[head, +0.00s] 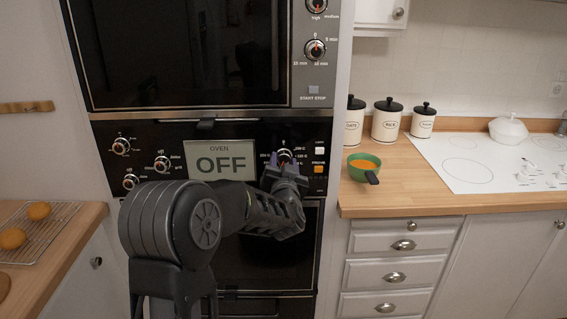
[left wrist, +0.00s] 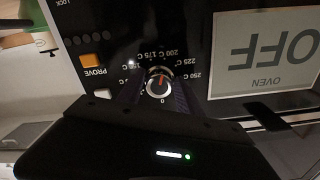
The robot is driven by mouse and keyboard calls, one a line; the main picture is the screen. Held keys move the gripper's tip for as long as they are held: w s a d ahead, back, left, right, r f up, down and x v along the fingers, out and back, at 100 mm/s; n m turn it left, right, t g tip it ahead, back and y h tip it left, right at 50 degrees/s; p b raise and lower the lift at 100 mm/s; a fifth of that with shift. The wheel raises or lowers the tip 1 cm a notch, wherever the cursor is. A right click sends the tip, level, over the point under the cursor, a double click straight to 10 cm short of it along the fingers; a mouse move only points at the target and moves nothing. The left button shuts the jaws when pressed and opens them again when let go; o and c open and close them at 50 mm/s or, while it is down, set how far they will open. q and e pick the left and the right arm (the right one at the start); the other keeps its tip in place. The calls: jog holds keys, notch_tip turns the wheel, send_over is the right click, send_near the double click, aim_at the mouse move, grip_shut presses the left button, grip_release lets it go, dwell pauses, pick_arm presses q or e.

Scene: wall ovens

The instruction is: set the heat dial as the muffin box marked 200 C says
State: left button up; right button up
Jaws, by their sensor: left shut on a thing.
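The heat dial (head: 284,155) is on the black oven panel, right of the display. In the left wrist view the dial (left wrist: 159,83) is ringed by temperature marks, with 175 C, 200 C, 225 C and 250 C readable and a 0 nearest my gripper. My left gripper (head: 283,170) is shut on the dial, one finger on each side; it also shows in the left wrist view (left wrist: 157,95). The dial's exact pointer direction is too small to tell. The oven display (head: 221,160) reads OFF. No muffin box and no right gripper are in view.
An orange PROVE button (head: 319,168) and a white button (head: 320,151) sit close right of the dial. Several other knobs are left of the display.

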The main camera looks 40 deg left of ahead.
pick_arm(q)
jog(key=o, duration=1.3)
jog(key=shift+d, duration=0.1)
jog(key=b+v, duration=0.1)
jog(key=v, duration=0.6)
jog(key=shift+s+d, duration=0.15)
jog(key=shift+s, duration=0.15)
jog(key=shift+f, duration=0.1)
